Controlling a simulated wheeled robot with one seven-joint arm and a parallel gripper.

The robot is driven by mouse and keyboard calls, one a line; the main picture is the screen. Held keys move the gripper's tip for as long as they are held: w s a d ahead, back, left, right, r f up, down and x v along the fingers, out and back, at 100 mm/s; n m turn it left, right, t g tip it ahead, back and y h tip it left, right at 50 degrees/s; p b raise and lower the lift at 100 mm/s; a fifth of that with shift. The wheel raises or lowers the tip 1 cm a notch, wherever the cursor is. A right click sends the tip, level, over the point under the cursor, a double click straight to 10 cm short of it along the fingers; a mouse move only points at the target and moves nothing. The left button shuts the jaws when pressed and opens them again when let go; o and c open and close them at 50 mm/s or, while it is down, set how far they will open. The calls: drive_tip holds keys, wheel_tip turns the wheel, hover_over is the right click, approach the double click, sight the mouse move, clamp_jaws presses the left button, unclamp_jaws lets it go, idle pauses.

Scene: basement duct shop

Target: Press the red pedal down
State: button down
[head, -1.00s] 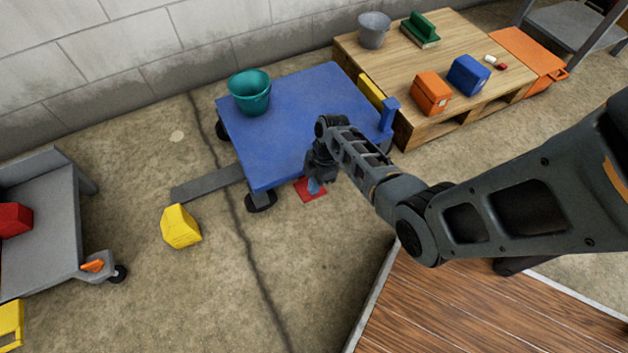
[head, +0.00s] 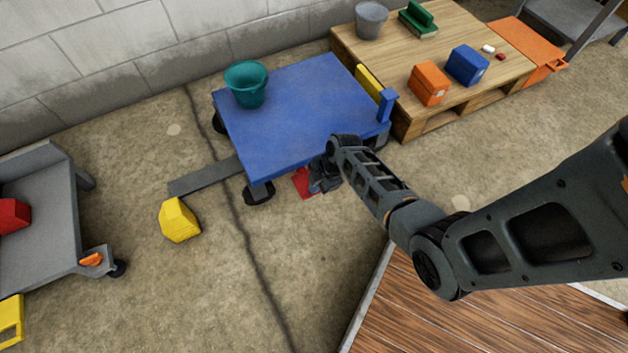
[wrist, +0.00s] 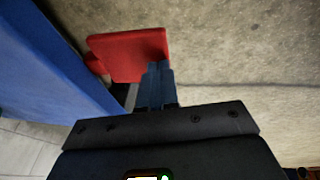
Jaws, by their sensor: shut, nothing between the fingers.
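The red pedal (head: 303,183) sticks out low from the near edge of the blue platform cart (head: 290,120). In the head view my gripper (head: 322,178) is beside the pedal on its right and hides part of it. In the wrist view the red pedal (wrist: 132,54) shows as a flat plate at the upper left, next to the blue cart side (wrist: 60,60). My gripper's blue-grey fingers (wrist: 156,85) are shut and empty. Their tips overlap the pedal's lower right edge in that view. I cannot tell whether they touch it.
A teal bucket (head: 247,84) stands on the cart. A wooden pallet (head: 440,60) with boxes is behind right. A yellow block (head: 179,219) lies on the floor left of the cart. A grey cart (head: 40,220) stands far left. The floor before the pedal is clear.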

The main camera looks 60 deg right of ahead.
drive_tip(key=shift+s+a+f+b, duration=0.15)
drive_tip(key=shift+f+b, duration=0.25)
drive_tip(key=shift+f, duration=0.3)
drive_tip(key=shift+s+a+f+b, duration=0.15)
drive_tip(key=shift+f+b, duration=0.2)
drive_tip(key=shift+f, duration=0.45)
